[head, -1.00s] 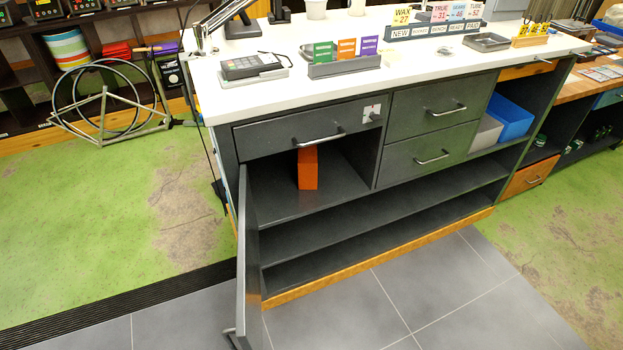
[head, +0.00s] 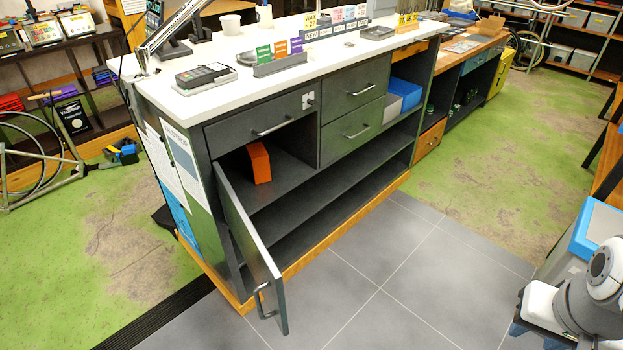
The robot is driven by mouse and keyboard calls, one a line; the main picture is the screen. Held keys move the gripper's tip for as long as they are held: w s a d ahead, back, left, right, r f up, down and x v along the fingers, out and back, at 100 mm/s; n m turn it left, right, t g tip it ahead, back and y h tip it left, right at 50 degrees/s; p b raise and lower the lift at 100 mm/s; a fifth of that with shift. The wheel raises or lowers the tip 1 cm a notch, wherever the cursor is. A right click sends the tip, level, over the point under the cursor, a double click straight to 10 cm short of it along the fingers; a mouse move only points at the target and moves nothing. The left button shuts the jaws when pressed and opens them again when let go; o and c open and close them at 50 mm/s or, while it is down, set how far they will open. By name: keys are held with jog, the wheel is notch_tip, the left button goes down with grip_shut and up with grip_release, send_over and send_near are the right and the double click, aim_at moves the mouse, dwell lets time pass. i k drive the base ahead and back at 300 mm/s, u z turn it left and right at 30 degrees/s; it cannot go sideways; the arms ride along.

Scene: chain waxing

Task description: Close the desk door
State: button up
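The desk (head: 160,100) has a white top and dark grey drawers and shelves. Its door (head: 250,235) is hinged at the left end and stands wide open, swung out over the grey tiles. The door's metal handle (head: 262,300) is near its lower free edge, on the face turned to the left. An orange box (head: 259,162) stands on the upper shelf inside the opening. Part of my arm shows at the lower right, well apart from the door. My gripper is not in view.
Grey floor tiles (head: 400,270) are clear in front of the desk. A blue and grey bin (head: 590,235) stands at the right edge near my arm. Green floor lies to the left and beyond. A bicycle frame (head: 50,165) is at the far left.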

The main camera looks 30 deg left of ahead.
aim_at(269, 279)
jog(key=u, duration=2.05)
jog(key=i, duration=1)
jog(key=u, duration=0.05)
jog(key=k, duration=0.5)
jog(key=z, duration=1.45)
jog(key=k, duration=0.65)
jog(key=u, duration=0.2)
